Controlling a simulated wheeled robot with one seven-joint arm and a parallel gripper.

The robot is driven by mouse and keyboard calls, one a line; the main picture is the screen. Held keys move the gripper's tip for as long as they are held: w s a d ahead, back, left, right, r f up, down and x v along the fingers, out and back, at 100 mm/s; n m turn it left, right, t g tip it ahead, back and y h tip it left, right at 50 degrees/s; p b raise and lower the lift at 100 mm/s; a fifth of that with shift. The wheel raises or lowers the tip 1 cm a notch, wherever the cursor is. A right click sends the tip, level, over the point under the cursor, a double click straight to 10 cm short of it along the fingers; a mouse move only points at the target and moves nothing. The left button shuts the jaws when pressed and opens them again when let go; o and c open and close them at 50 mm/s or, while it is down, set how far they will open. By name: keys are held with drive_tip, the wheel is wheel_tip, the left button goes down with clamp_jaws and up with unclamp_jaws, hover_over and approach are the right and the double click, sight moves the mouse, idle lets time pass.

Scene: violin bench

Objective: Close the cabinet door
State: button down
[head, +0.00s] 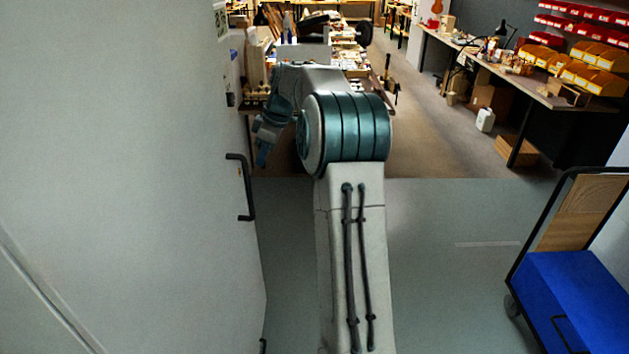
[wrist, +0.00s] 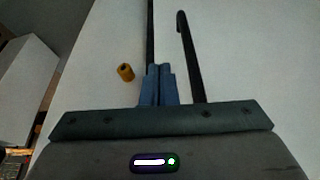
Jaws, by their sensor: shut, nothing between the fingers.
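The cabinet door (head: 150,150) appears to be the large pale grey panel filling the left of the head view. A black bar handle (head: 240,188) is near its right edge. How far the door stands open is hard to tell. My gripper (head: 263,155) is beyond the handle and a little right of it, pointing down. In the wrist view the blue fingers of my gripper (wrist: 160,70) are together and empty. A black hooked bar (wrist: 188,55), probably a handle, is just right of them against a pale panel (wrist: 245,60). Contact with the panel cannot be judged.
A small orange cylinder (wrist: 125,72) is left of my fingers. A cluttered workbench (head: 345,85) is behind my arm. A long bench with red and yellow bins (head: 590,75) is at the right. A cart with a blue box (head: 570,290) stands front right. The grey floor between is clear.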

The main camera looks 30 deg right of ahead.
drive_tip(key=v, duration=0.8)
drive_tip(key=t+y, duration=0.3)
drive_tip(key=y, duration=0.1)
approach(237, 183)
wheel_tip(237, 183, down, 4)
drive_tip(key=shift+w+a+r+p, duration=0.1)
drive_tip(key=shift+w+a+p, duration=0.3)
drive_tip(key=shift+a+p, duration=0.2)
drive_tip(key=shift+w+a+r+p, duration=0.1)
drive_tip(key=shift+w+a+p, duration=0.3)
drive_tip(key=shift+a+p, duration=0.15)
drive_tip(key=shift+w+a+f, duration=0.15)
drive_tip(key=shift+w+a, duration=0.3)
drive_tip(key=shift+a, duration=0.15)
